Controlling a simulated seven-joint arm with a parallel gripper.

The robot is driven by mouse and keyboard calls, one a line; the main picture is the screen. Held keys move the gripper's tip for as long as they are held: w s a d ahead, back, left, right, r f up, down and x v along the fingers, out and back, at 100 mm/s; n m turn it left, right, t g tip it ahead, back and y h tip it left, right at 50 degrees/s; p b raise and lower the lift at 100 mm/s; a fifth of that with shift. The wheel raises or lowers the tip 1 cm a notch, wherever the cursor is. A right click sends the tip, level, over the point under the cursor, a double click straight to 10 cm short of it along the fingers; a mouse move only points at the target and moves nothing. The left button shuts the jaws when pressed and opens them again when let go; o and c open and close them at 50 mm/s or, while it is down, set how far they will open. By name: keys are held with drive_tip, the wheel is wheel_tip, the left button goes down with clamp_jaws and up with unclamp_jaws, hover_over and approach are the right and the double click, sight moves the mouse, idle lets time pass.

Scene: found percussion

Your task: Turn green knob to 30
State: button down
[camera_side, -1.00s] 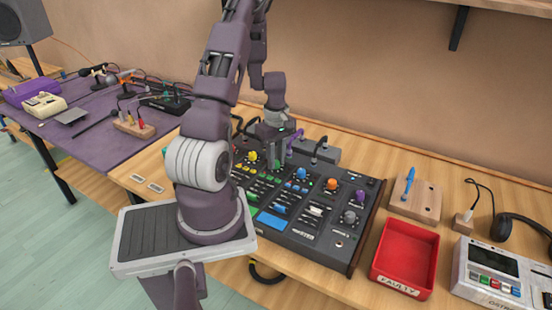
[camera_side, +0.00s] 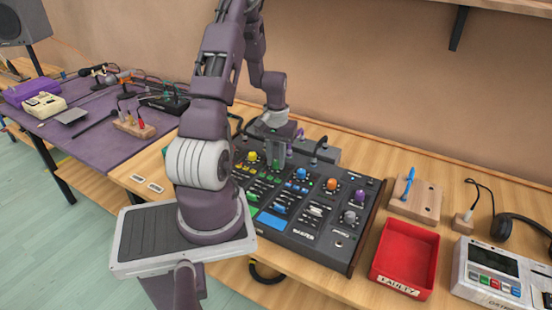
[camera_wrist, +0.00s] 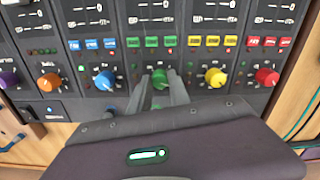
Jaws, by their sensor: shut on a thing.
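The green knob (camera_wrist: 160,78) is on the mixer panel (camera_wrist: 205,80), between a blue knob (camera_wrist: 104,80) and a yellow knob (camera_wrist: 215,77). My gripper (camera_wrist: 160,88) is shut on the green knob, with one finger on each side of it. The fingers hide part of the knob and its scale, so I cannot read its setting. In the side view my gripper (camera_side: 276,160) reaches down to the panel, and a bit of green (camera_side: 276,165) shows at its fingertips.
Orange (camera_wrist: 49,82), purple (camera_wrist: 8,79) and red (camera_wrist: 266,77) knobs share the row. Cable plugs (camera_side: 318,150) rise behind the mixer. A red tray (camera_side: 432,255) and a wooden block with a blue tool (camera_side: 413,198) are to the right.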

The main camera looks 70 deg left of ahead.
sight(276, 162)
drive_tip(key=m, duration=0.5)
drive_tip(key=shift+m, duration=0.3)
drive_tip(key=m, duration=0.5)
drive_tip(key=shift+m, duration=0.4)
drive_tip(key=c, duration=1.2)
unclamp_jaws()
drive_tip(key=shift+c, duration=0.2)
wheel_tip(276, 162, up, 7)
drive_tip(key=shift+r, duration=0.1)
